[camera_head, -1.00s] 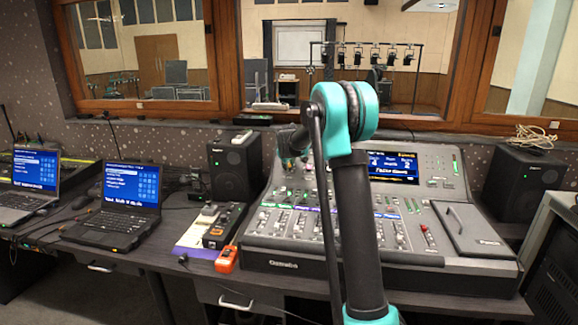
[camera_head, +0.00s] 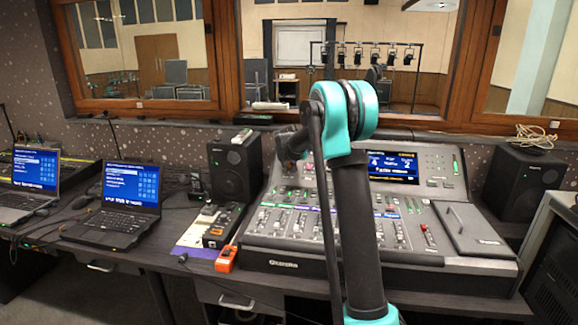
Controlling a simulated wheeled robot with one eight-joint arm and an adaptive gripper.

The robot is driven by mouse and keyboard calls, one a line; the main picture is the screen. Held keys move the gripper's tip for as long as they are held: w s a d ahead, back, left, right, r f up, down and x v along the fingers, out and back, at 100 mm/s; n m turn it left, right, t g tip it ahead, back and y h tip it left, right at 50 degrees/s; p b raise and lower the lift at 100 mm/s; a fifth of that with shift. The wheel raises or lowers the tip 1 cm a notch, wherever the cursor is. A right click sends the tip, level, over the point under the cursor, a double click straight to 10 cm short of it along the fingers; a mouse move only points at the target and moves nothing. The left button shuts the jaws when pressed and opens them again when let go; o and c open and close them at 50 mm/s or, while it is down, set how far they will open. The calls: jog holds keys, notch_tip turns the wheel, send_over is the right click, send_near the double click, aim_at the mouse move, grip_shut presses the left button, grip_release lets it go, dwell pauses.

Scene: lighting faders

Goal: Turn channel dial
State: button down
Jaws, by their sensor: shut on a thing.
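The mixing console (camera_head: 300,262) stands on the desk, with knobs, faders and a blue screen (camera_head: 392,167) on its raised back panel. My gripper (camera_head: 287,168) is at the upper left of that panel, small and partly hidden by my own wrist. It is shut on what looks like a channel dial among the small knobs there. The dial itself is hidden by the fingers, so its angle cannot be seen. Rows of faders and small knobs lie on the console's sloping front, partly covered by my arm.
A black speaker (camera_head: 235,168) stands close left of the console, another (camera_head: 522,183) at its right. An orange device (camera_head: 226,259) and a small black box (camera_head: 223,225) lie left of it. Two open laptops (camera_head: 128,190) (camera_head: 33,172) stand farther left. A window is behind.

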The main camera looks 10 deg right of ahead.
dwell(0.4)
jog(key=c, duration=1.3)
grip_release()
jog(key=v, duration=1.2)
